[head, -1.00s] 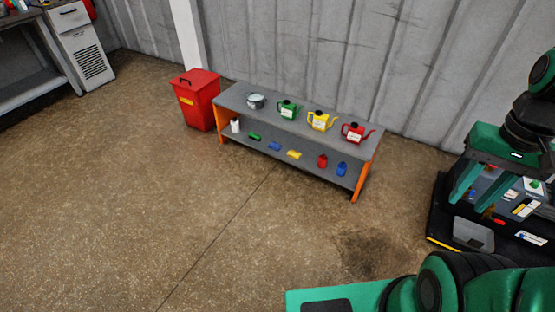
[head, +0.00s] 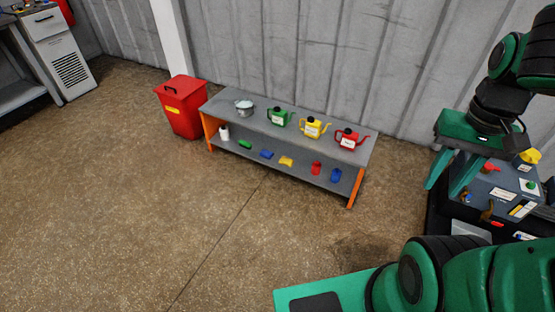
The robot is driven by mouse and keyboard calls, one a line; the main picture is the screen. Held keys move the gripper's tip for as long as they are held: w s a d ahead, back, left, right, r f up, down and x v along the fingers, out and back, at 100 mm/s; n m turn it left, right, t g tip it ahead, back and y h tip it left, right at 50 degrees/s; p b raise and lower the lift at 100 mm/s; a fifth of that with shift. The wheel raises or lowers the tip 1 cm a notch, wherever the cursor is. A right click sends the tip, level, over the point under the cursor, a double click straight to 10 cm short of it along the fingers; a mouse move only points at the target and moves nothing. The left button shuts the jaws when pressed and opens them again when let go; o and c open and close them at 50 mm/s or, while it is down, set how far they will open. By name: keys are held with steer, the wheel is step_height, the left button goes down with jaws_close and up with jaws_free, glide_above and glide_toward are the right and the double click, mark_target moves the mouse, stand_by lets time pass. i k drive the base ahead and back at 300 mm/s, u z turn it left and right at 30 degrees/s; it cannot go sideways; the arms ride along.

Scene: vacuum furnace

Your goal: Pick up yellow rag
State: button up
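The yellow rag (head: 286,161) is a small folded yellow piece on the lower shelf of a grey bench (head: 230,108) with orange legs. My gripper (head: 446,190) is at the right of the head view, pointing down, far to the right of the rag. Its two green fingers are spread apart with nothing seen between them.
A red bin (head: 182,107) stands left of the bench. A dark labelled box (head: 490,185) is behind my gripper. The floor before the bench is clear.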

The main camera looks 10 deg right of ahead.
mark_target(286, 161)
steer(key=z, duration=0.05)
steer(key=i, duration=1.4)
steer(key=z, duration=0.05)
